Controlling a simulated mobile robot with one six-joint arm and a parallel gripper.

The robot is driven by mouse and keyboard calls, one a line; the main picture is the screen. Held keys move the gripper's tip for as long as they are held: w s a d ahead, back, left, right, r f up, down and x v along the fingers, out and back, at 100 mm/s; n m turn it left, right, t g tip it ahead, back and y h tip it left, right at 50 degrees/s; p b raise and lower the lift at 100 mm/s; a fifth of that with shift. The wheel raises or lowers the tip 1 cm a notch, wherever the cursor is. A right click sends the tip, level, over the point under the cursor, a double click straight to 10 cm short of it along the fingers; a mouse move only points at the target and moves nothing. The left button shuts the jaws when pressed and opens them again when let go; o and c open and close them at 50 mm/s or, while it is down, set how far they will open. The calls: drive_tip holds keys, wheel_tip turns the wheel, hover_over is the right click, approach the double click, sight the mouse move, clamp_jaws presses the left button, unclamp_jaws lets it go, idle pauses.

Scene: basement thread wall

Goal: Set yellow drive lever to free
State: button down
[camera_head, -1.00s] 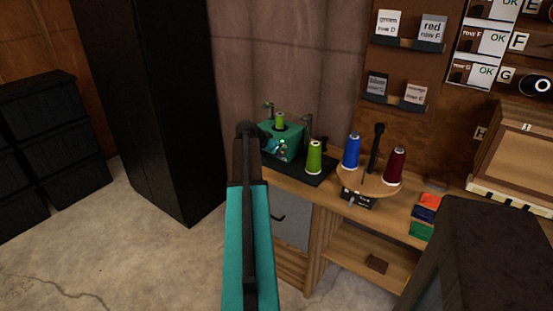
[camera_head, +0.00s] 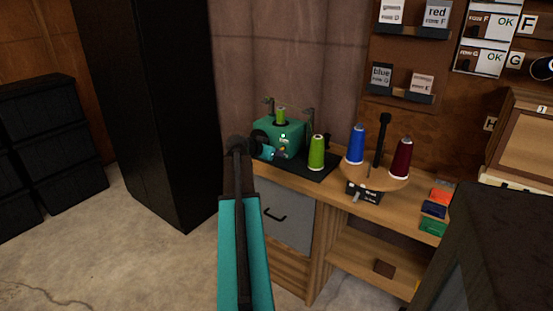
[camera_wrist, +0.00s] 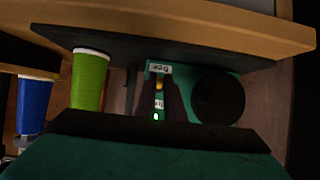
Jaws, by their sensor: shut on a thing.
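The teal winding machine (camera_head: 292,134) stands on a black mat at the left end of the bench, with a green spool on top. My gripper (camera_head: 277,153) is at its front face. In the wrist view my gripper's dark fingers (camera_wrist: 159,98) are shut on the yellow lever (camera_wrist: 159,86), of which only a small yellow part shows between them. A white label (camera_wrist: 159,68), which seems to read "free", lies just beyond the fingertips. A second white label shows between the fingers. A small light on the machine glows green. The lever's exact setting is hard to tell.
A green thread cone (camera_head: 317,153) stands close right of the machine. Blue (camera_head: 356,144) and dark red (camera_head: 401,158) cones stand on a round wooden stand further right. A black cabinet (camera_head: 150,110) is at the left. A grey drawer (camera_head: 288,217) is below the bench top.

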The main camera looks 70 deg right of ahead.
drive_tip(key=shift+f+h+b, duration=0.7)
drive_tip(key=shift+h+b, duration=0.1)
drive_tip(key=shift+b, duration=1.9)
drive_tip(key=shift+g+h+b, duration=0.3)
drive_tip(key=shift+h+b, duration=0.2)
drive_tip(key=shift+b, duration=1)
drive_tip(key=c, duration=1.8)
unclamp_jaws()
drive_tip(key=shift+r, duration=0.1)
drive_tip(key=shift+c, duration=0.2)
drive_tip(key=shift+a, duration=0.1)
drive_tip(key=p+v, duration=0.1)
drive_tip(key=v, duration=1.2)
drive_tip(key=shift+a+r, duration=0.15)
drive_tip(key=shift+a, duration=0.15)
drive_tip(key=shift+w, duration=0.1)
